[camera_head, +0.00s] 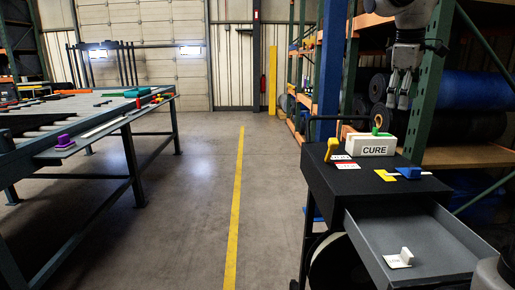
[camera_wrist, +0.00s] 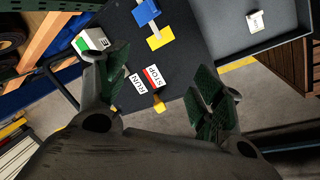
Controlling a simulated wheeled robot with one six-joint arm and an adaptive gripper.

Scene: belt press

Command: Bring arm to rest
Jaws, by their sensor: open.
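My gripper (camera_head: 398,98) hangs at the upper right of the head view, in front of the shelving and above the black cart (camera_head: 327,180). In the wrist view its two green-padded fingers (camera_wrist: 160,88) stand apart with nothing between them. The gripper touches none of these.
The cart's grey drawer (camera_head: 440,232) is open, with a small white labelled piece (camera_head: 400,258) inside. Shelving with dark and blue rolls (camera_head: 475,90) stands close behind the gripper. A roller table (camera_head: 60,150) is on the left. The floor along the yellow line (camera_head: 236,200) is clear.

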